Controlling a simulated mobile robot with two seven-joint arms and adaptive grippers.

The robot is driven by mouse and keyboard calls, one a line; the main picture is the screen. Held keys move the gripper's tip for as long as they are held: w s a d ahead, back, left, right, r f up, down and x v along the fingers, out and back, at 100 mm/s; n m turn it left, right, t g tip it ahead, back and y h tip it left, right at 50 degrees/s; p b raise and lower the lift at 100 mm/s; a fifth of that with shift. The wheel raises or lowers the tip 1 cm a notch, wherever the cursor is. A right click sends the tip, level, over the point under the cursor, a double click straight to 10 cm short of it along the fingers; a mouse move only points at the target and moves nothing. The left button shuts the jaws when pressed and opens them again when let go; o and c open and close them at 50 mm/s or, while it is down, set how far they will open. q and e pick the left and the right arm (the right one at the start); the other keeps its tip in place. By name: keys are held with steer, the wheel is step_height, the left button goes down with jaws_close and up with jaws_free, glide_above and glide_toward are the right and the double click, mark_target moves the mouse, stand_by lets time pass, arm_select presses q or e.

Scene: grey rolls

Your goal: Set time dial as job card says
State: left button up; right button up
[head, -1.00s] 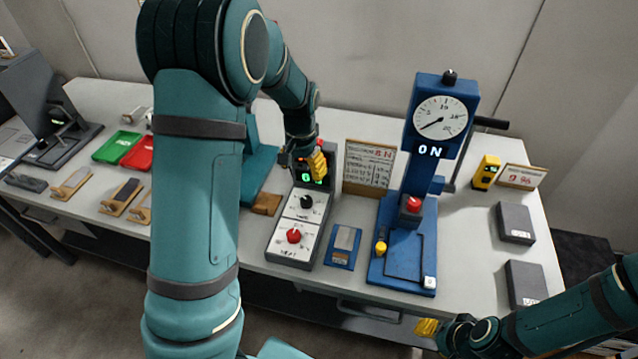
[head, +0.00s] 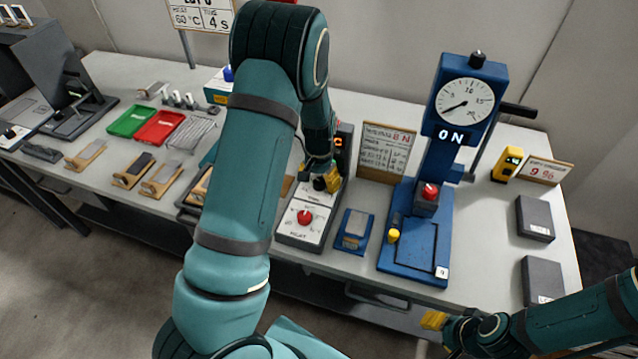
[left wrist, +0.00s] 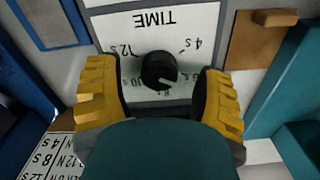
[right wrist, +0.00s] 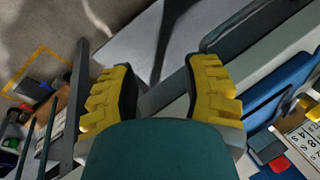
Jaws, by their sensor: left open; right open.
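The time dial is a black knob (left wrist: 158,70) on a white panel marked TIME, seen upside down in the left wrist view with marks such as 4 s and 12 s. I cannot tell which mark it points to. My left gripper (head: 325,180) is over it, open, with yellow fingers on either side (left wrist: 158,92) and gaps to the knob. In the head view the arm and gripper largely hide the dial. The job card (head: 202,14), cut by the top edge, reads 60 °C and 4 s. My right gripper (head: 433,320) is open and empty near the table's front.
A blue press (head: 425,230) with a round gauge, a paper card (head: 386,150) and a small blue block (head: 354,230) stand to the right. Green and red trays (head: 131,120) lie left.

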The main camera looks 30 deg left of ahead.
arm_select(q)
steer(key=shift+f, duration=0.5)
jaws_close()
steer(key=shift+n, duration=0.3)
steer(key=n+p, duration=0.2)
steer(key=n, duration=0.3)
steer(key=shift+r+n, duration=0.1)
steer(key=shift+n, duration=0.2)
steer(key=n+p, duration=0.2)
steer(key=n, duration=0.3)
steer(key=shift+d+n, duration=0.1)
steer(key=shift+n, duration=0.2)
